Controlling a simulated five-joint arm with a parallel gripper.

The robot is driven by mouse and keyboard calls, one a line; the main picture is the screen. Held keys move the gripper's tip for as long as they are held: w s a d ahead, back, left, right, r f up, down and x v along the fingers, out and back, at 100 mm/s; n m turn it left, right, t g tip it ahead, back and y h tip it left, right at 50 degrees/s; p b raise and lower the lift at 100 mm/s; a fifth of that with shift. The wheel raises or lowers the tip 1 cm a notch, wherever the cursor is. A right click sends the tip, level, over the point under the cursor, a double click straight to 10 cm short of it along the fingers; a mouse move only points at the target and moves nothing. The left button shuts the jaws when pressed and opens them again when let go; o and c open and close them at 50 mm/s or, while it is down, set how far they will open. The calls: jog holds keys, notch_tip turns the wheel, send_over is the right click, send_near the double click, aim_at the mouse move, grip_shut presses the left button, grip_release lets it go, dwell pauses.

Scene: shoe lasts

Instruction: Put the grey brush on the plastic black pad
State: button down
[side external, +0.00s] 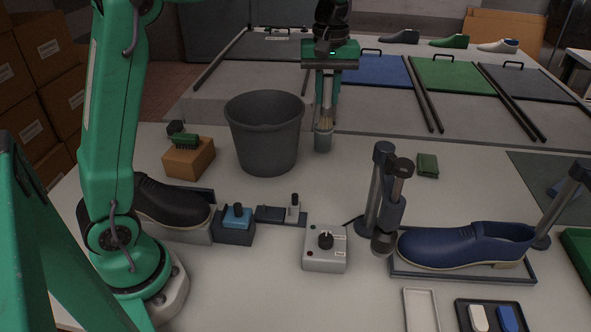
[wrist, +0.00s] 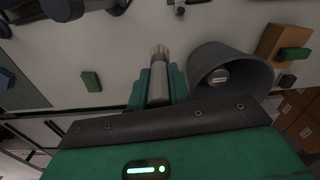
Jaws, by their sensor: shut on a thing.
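My gripper (side external: 326,100) is shut on a grey brush with tan bristles (side external: 326,117), held upright, bristles down. In the wrist view the grey brush (wrist: 158,82) lies between the two green fingers, with its bristles at the far end. I cannot tell which is the plastic black pad.
A dark grey bucket (side external: 264,135) stands close left of my gripper. A wooden block with a green brush (side external: 187,141) is farther left. A metal post stand (side external: 385,200) and blue shoe (side external: 465,245) are at front right.

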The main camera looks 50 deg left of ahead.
jog(key=w+a+n, duration=0.1)
jog(key=a+n, duration=0.2)
jog(key=a, duration=1.1)
jog(key=s+a+f+n, duration=0.1)
jog(key=s+a+n, duration=0.2)
jog(key=s+a, duration=0.8)
jog(key=s+a+n, duration=0.3)
jog(key=a+n, duration=0.1)
jog(key=a, duration=1.5)
jog(key=s+a+f, duration=0.5)
jog(key=a+f, duration=0.4)
jog(key=f, duration=0.3)
jog(key=shift+s+a+f, duration=0.15)
jog(key=shift+s+a, duration=0.15)
jog(key=shift+f, duration=0.15)
jog(key=shift+f, duration=1.85)
jog(key=shift+f, duration=0.15)
